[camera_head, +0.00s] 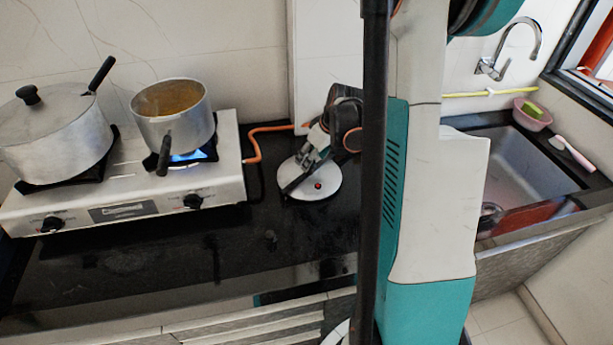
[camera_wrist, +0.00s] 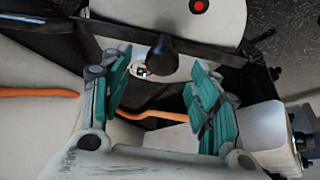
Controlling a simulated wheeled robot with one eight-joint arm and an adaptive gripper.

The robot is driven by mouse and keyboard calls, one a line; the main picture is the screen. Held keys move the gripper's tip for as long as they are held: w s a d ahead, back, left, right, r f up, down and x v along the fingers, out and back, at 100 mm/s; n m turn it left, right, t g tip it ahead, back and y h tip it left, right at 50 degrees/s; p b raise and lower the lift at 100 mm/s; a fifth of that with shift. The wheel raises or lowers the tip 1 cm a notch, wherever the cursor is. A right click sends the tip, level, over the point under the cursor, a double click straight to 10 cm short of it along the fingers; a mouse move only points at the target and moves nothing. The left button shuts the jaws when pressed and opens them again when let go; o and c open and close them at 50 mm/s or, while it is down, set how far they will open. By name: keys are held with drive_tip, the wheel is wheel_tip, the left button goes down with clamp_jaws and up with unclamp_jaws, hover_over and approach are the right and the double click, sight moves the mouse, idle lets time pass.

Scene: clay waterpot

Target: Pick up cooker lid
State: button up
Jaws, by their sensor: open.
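The cooker lid (camera_head: 327,186) is a pale round disc with a red dot, lying on the black counter to the right of the stove. In the wrist view the lid (camera_wrist: 150,22) fills the top middle. A long dark bar and a black handle-like piece (camera_wrist: 170,58) show against it. My gripper (camera_wrist: 158,75) is open, its teal-padded fingers on either side of the space below that black piece. I cannot tell whether they touch it.
A two-burner stove (camera_head: 120,208) stands at left with a lidded pot (camera_head: 60,135) and an open saucepan (camera_head: 178,125) over a blue flame. An orange hose (camera_head: 256,146) runs behind the lid. A sink (camera_head: 505,175) is at right. The front counter is clear.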

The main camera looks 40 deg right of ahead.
drive_tip(key=b+x, duration=0.1)
drive_tip(key=x, duration=0.2)
drive_tip(key=shift+f, duration=0.35)
drive_tip(key=shift+r, duration=0.1)
drive_tip(key=shift+c, duration=1.2)
clamp_jaws()
drive_tip(key=shift+r, duration=0.1)
